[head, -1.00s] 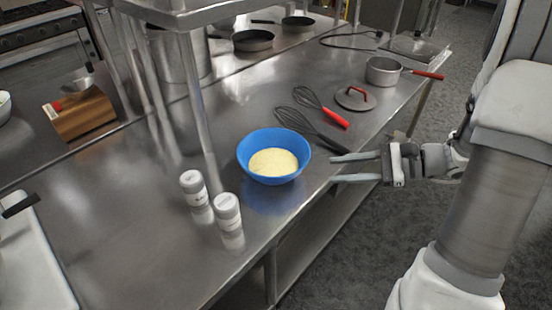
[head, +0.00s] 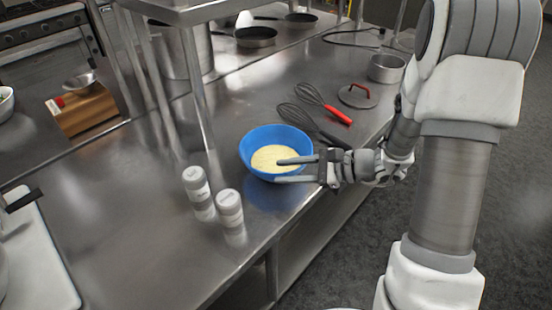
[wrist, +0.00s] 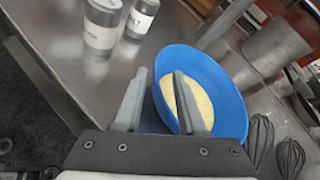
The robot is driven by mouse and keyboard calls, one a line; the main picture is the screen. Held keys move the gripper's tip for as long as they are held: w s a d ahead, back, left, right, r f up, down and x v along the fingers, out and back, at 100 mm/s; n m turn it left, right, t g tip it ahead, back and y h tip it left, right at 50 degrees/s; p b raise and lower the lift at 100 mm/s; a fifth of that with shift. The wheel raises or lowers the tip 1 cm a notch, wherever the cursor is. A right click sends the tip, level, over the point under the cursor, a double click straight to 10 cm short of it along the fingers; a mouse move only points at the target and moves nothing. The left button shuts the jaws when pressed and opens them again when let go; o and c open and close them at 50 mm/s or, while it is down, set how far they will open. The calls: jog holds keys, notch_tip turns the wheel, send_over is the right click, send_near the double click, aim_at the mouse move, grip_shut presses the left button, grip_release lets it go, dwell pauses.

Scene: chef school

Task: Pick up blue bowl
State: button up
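The blue bowl (head: 262,139) stands upright on the steel counter near its front edge, with pale yellow contents (head: 270,157) inside. In the wrist view the bowl (wrist: 226,86) fills the middle right. My gripper (head: 296,170) is at the bowl's right front side with its fingers apart. One finger reaches over the rim above the contents and the other lies outside the bowl wall. The wrist view shows the same, with the near wall between the two fingers of my gripper (wrist: 158,90). Contact with the wall cannot be told.
Two white-capped shakers (head: 196,184) (head: 229,207) stand left of the bowl on the counter (head: 150,240). Two whisks (head: 305,118) (head: 325,100), a lid (head: 357,96) and a saucepan (head: 386,68) lie behind it to the right. A shelf post (head: 197,95) rises behind the bowl.

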aim_at(275, 173)
jog(key=x, duration=0.3)
jog(key=shift+a+f, duration=0.1)
jog(key=shift+a, duration=0.2)
grip_shut()
dwell(1.2)
